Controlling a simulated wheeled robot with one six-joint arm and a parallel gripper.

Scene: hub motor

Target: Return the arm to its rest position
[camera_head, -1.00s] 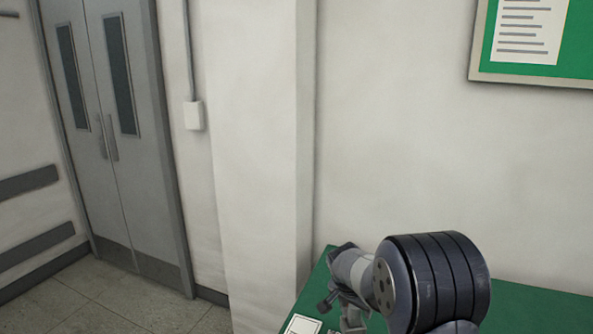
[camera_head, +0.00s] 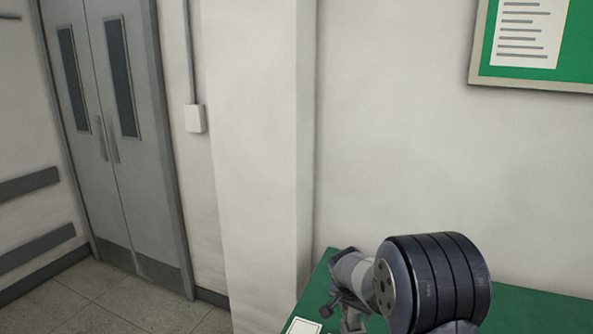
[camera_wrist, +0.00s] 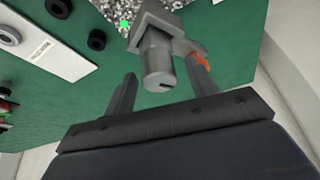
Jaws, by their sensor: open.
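My gripper (camera_wrist: 162,68) is open, its two dark fingers apart in the wrist view. A grey cylindrical part (camera_wrist: 157,62) with a slotted end shows between and beyond the fingers. I cannot tell whether they touch it. An orange piece (camera_wrist: 199,60) shows beside the right finger. In the head view my arm is at the lower right, bent over the green table (camera_head: 540,307); the fingers cannot be made out clearly there.
In the wrist view, a white panel (camera_wrist: 48,45) with dark rings lies at the left of the green surface. Speckled metallic bits (camera_wrist: 112,10) lie at the top. In the head view, a wall and a pillar (camera_head: 255,150) stand behind the table. Grey double doors (camera_head: 115,140) are at the left.

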